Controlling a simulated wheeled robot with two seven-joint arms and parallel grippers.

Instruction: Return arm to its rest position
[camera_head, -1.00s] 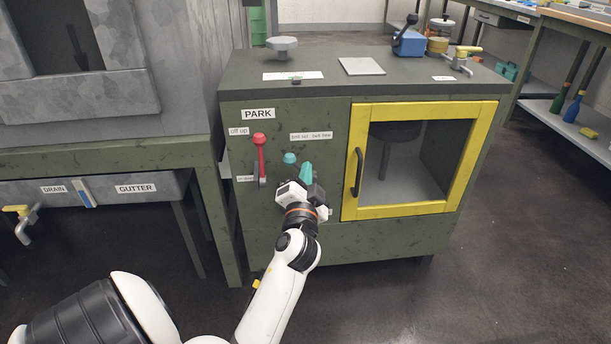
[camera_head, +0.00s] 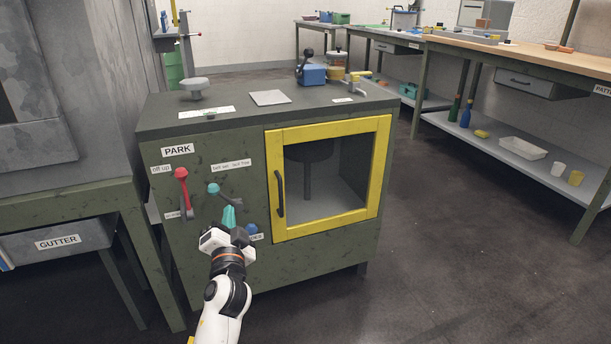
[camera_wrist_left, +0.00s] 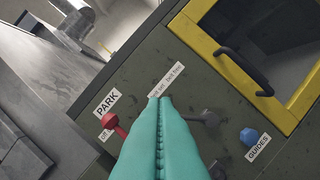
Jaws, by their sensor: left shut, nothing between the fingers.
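My left gripper (camera_head: 229,216) has teal fingers that are shut and empty. In the head view it is in front of the green cabinet's left front panel, just below a teal-knobbed lever (camera_head: 214,188). The shut fingers (camera_wrist_left: 160,104) fill the lower middle of the left wrist view and hide part of the panel. A red-knobbed lever (camera_head: 182,175) is to their left, under the PARK label (camera_head: 177,150). A blue knob (camera_head: 252,229) is to their right, and it also shows in the left wrist view (camera_wrist_left: 249,136). My right gripper is not in view.
The cabinet's yellow-framed window door (camera_head: 272,190), with a black handle (camera_head: 280,193), appears closed. A long workbench (camera_head: 520,65) stands at the right. Dark floor (camera_head: 440,240) is clear right of the cabinet.

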